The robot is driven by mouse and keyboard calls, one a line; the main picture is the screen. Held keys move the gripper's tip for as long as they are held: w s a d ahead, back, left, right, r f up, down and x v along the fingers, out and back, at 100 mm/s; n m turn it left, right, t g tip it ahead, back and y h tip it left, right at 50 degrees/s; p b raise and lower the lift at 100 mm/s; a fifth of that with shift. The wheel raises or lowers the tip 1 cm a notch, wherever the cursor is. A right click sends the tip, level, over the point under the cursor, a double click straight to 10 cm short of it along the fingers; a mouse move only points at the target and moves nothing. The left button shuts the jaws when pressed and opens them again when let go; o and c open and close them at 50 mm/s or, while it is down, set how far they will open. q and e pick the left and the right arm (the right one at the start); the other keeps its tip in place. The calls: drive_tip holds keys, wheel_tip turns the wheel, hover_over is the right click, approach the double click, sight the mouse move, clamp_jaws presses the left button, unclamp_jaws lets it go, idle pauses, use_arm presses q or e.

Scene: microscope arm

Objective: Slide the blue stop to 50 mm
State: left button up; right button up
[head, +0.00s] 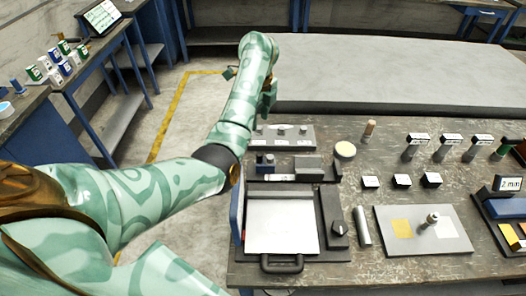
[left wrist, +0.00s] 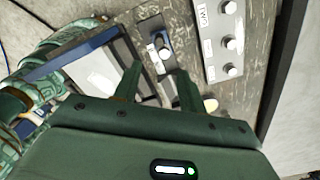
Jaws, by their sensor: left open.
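The blue stop (head: 265,160) sits at the left end of a low slide fixture on the bench, with a small knob on top. It also shows in the left wrist view (left wrist: 155,53), with its pale round knob. A light scale strip (head: 279,178) lies along the front of the fixture; its marks are too small to read. A grey block (head: 307,163) is right of the stop. My left gripper (head: 267,110) is raised above the bench's back left part. In the left wrist view its open fingers (left wrist: 157,78) are apart with nothing between the tips. My right gripper is not in view.
A grey plate with several knobs (head: 283,133) lies behind the fixture. In front is a white-topped tray (head: 283,222) with a dark handle. Labelled posts, small blocks and a grey plate (head: 452,238) stand to the right. A cream round piece (head: 345,149) is beside the fixture.

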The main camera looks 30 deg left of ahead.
sight(260, 154)
use_arm(q)
wheel_tip(260, 154, down, 16)
drive_tip(key=b, duration=0.7)
drive_tip(key=shift+f+b, duration=0.1)
drive_tip(key=shift+b, duration=0.2)
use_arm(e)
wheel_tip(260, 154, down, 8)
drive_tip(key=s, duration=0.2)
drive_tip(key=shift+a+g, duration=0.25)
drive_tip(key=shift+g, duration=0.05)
use_arm(q)
drive_tip(key=shift+d, duration=0.1)
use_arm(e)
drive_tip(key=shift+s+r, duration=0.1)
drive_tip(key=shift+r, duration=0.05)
